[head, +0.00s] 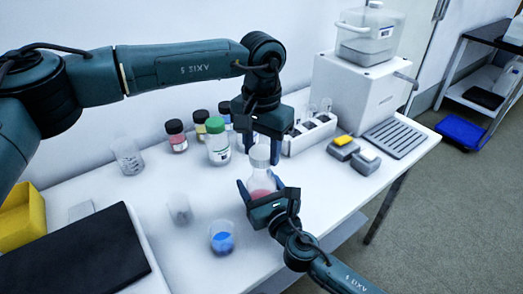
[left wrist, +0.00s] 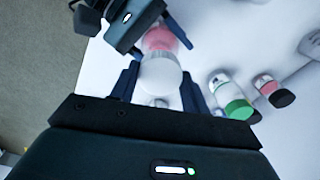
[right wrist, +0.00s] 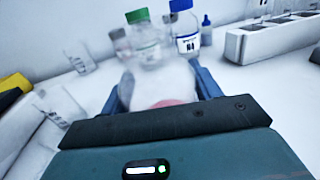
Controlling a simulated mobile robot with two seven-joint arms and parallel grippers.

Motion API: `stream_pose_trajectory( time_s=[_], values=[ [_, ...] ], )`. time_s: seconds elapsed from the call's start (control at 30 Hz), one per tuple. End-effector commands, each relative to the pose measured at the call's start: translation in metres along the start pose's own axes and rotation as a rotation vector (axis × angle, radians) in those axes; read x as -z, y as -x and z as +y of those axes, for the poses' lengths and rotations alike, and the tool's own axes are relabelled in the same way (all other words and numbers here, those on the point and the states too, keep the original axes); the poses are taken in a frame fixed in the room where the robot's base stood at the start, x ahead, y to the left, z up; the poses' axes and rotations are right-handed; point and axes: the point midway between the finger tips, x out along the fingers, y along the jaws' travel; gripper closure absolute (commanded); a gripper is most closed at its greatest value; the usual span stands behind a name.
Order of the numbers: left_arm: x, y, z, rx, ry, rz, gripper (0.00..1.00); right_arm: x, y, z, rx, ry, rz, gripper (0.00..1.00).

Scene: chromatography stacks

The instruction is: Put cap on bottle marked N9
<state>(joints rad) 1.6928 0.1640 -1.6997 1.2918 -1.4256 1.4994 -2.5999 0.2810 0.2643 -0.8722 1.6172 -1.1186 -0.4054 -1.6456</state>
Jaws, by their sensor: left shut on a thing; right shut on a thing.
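A clear bottle with pink contents (head: 262,186) stands upright in my right gripper (head: 259,180), which is shut on its body. I cannot read a mark on this bottle. My left gripper (head: 261,146) is directly above, pointing down, shut on a pale white cap (left wrist: 160,78) at the bottle's top. The pink contents (left wrist: 160,40) show just beyond the cap in the left wrist view. The cap is in line with the bottle neck, but I cannot tell whether it is seated. In the right wrist view the bottle (right wrist: 162,85) is blurred between the fingers.
A green-capped bottle (head: 217,146) and several dark-capped bottles, one red-filled (head: 176,138), stand behind. Beakers (head: 128,158), one with blue contents (head: 222,240), stand left and in front. A white rack (head: 312,134) and a white machine (head: 350,95) are at right.

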Motion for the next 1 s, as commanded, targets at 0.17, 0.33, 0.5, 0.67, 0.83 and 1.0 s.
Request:
stream_pose_trajectory(
  time_s=[0.17, 0.33, 0.5, 0.67, 0.83, 1.0],
  values=[
    [0.000, -0.016, 0.000, 0.001, 0.000, 0.000, 0.76, 0.000, 0.000, 0.000, 0.000, 0.000, 0.001, 0.78],
    [0.000, -0.015, 0.000, 0.001, -0.001, 0.001, 0.76, 0.000, 0.000, 0.000, 0.000, 0.000, 0.001, 0.78],
    [0.000, -0.015, 0.000, 0.001, -0.001, 0.000, 0.76, 0.000, 0.000, 0.000, 0.000, 0.000, 0.001, 0.78],
    [0.000, -0.017, 0.000, 0.001, -0.001, 0.000, 0.76, 0.000, 0.000, 0.000, 0.000, 0.000, 0.001, 0.78],
    [0.000, -0.026, 0.000, 0.001, 0.000, -0.001, 0.76, 0.000, 0.000, 0.000, 0.000, 0.000, 0.001, 0.78],
    [0.000, -0.033, 0.000, 0.001, 0.000, -0.001, 0.76, 0.000, 0.000, 0.000, 0.000, 0.000, 0.001, 0.78]
  ],
)
